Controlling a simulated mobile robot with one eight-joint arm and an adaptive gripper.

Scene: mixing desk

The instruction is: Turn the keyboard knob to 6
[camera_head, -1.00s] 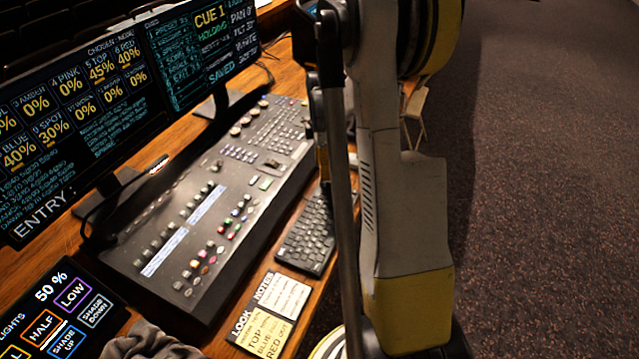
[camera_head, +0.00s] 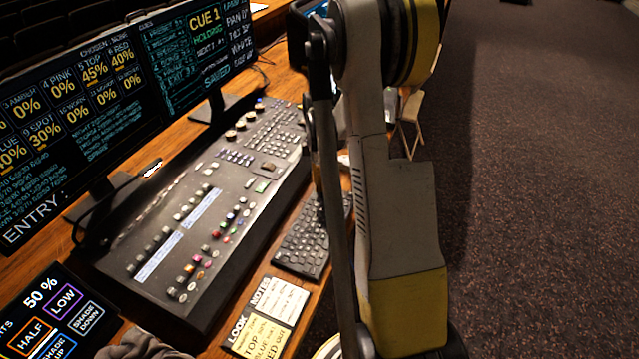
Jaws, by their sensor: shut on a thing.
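A black computer keyboard (camera_head: 300,245) lies on the wooden desk at the right of the mixing console. My arm crosses in front of its right side and hides part of it. I cannot make out a knob or any number marks on the keyboard. The mixing console (camera_head: 125,245) carries several small knobs and coloured buttons, too small to read. My arm stands upright at centre right. My gripper cannot be made out; the arm's links and dark rod cover the area behind them.
Two monitors (camera_head: 60,120) stand along the back of the wooden desk (camera_head: 25,262). A touch panel (camera_head: 45,310) showing 50 % is at the lower left. Note cards (camera_head: 268,318) lie in front of the keyboard. A folding chair (camera_head: 408,125) stands beyond my arm. Carpet (camera_head: 540,200) at right is clear.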

